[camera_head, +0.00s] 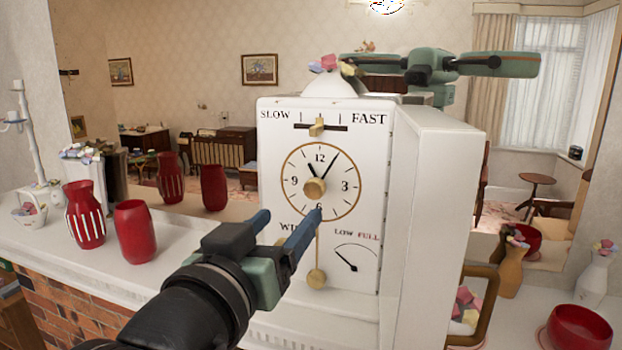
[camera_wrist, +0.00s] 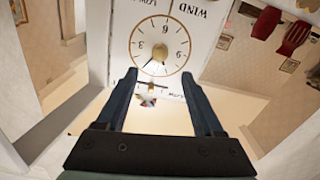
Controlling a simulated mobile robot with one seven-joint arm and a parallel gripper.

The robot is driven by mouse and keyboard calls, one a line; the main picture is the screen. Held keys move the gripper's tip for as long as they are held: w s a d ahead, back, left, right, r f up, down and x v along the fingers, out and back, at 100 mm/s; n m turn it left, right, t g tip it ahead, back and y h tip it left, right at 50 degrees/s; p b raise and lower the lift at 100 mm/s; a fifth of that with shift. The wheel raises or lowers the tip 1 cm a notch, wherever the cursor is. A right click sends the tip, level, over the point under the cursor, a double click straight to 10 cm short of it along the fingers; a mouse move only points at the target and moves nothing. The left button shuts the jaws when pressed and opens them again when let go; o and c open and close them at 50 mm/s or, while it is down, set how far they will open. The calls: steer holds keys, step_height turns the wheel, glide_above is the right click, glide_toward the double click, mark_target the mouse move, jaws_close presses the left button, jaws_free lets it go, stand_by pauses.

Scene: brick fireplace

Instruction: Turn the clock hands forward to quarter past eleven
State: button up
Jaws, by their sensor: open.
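A white box clock (camera_head: 278,240) stands upright on a white mantel. Its round dial (camera_head: 345,200) has a gold rim and a brass centre knob (camera_head: 315,188). The short dark hand (camera_head: 311,167) points to about 11 and the long dark hand (camera_head: 334,163) to about 1, so it shows about five past eleven. In the wrist view the dial (camera_wrist: 175,55) appears upside down, with the knob (camera_wrist: 160,50) beyond the fingertips. My gripper (camera_head: 291,213) is open and empty in front of the clock, below left of the knob. Both fingers also show in the wrist view (camera_wrist: 158,72).
The clock also has a SLOW/FAST slider (camera_head: 317,127), a brass winding piece (camera_head: 317,278) and a LOW/FULL gauge (camera_head: 355,262). Red vases (camera_head: 136,232) stand at left on the mantel. A red bowl (camera_head: 578,330) and pale vase (camera_head: 593,280) are at right. A mirror stands behind.

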mark_target(312, 191)
steer(key=p+x, duration=0.3)
steer(key=x, duration=0.6)
steer(key=shift+w+d+r+p, duration=0.1)
steer(key=shift+w+p, duration=0.1)
steer(key=shift+p, duration=0.1)
steer(key=shift+w+d, duration=0.15)
steer(key=shift+w, duration=0.4)
steer(key=shift+c, duration=0.3)
jaws_close()
